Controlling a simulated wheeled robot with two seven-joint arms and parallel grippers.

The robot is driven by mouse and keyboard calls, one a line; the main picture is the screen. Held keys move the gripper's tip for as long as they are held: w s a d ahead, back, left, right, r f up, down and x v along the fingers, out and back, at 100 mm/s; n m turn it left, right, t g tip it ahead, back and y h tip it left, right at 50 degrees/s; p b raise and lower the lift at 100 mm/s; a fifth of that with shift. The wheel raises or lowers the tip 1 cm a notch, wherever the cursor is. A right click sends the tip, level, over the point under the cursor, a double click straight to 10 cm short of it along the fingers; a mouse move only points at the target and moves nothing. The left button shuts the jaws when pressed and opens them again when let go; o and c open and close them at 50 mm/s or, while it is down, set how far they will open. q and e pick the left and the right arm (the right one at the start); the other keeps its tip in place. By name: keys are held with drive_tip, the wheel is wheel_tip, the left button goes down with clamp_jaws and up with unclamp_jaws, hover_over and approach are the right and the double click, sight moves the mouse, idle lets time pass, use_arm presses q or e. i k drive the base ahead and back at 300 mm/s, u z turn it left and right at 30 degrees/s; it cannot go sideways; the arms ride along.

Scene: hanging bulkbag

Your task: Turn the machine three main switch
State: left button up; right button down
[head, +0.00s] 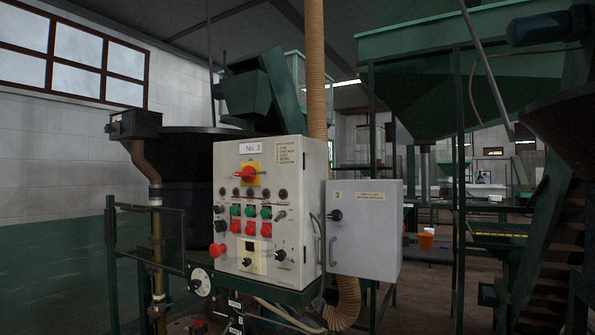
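The machine three control panel (265,215) is a pale box labelled "No. 3", standing at the centre of the head view. Its main switch (246,174) is a red rotary handle on a yellow square plate, near the top of the panel face. The handle looks roughly horizontal, though its exact angle is hard to read at this size. Nothing blocks the front of the switch. Neither of my grippers shows in the head view.
Below the switch are rows of green and red buttons (250,228) and a red mushroom button (218,250). A grey cabinet (370,230) adjoins on the right. A green railing (145,208) stands left. A green hopper (450,75) is at the upper right. Open floor lies right of the cabinet.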

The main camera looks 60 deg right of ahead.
sight(247, 174)
drive_tip(key=u, duration=0.25)
drive_tip(key=k, duration=0.5)
drive_tip(key=z, duration=2.45)
